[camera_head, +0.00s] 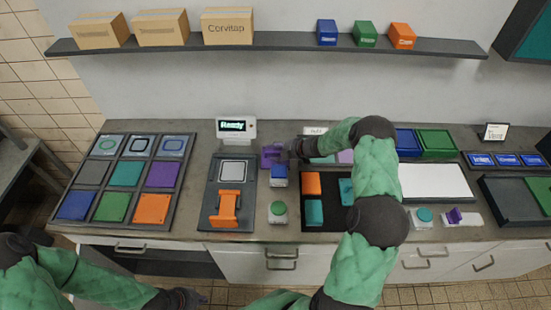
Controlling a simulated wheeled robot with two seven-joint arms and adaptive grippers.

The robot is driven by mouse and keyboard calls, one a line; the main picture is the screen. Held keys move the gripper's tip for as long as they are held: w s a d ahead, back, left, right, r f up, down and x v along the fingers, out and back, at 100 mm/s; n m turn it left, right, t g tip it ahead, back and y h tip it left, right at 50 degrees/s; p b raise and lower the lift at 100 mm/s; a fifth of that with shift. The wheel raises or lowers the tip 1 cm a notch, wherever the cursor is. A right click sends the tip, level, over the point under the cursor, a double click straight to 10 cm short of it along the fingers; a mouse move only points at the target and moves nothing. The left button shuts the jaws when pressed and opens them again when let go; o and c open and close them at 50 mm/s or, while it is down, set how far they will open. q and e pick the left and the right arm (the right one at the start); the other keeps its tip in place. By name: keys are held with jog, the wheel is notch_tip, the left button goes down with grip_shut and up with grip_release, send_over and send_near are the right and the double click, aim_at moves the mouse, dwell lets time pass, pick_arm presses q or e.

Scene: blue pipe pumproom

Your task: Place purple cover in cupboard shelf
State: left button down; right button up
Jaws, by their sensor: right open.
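Purple pieces show in several places, and I cannot tell for sure which is the cover. A purple piece (270,154) stands on the counter at the tip of my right gripper (291,153). A flat purple tile (162,174) lies in the dark tray at left. My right gripper is open, partly hidden by its own forearm, close beside the purple piece; contact is unclear. My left gripper (188,298) hangs low in front of the counter, apart from everything; its fingers are too small to read. A dark open cupboard space (160,261) shows under the counter at left.
The counter (225,133) holds a sorting tray (125,190), an orange fixture (228,208), a display (236,128), a green button (278,208) and a white panel (435,181). A wall shelf (280,40) carries cardboard boxes and small coloured boxes. A teal-fronted cabinet (537,40) hangs upper right.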

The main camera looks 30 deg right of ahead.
jog(key=shift+w+a+f, duration=0.1)
jog(key=shift+w+f, duration=0.05)
grip_shut()
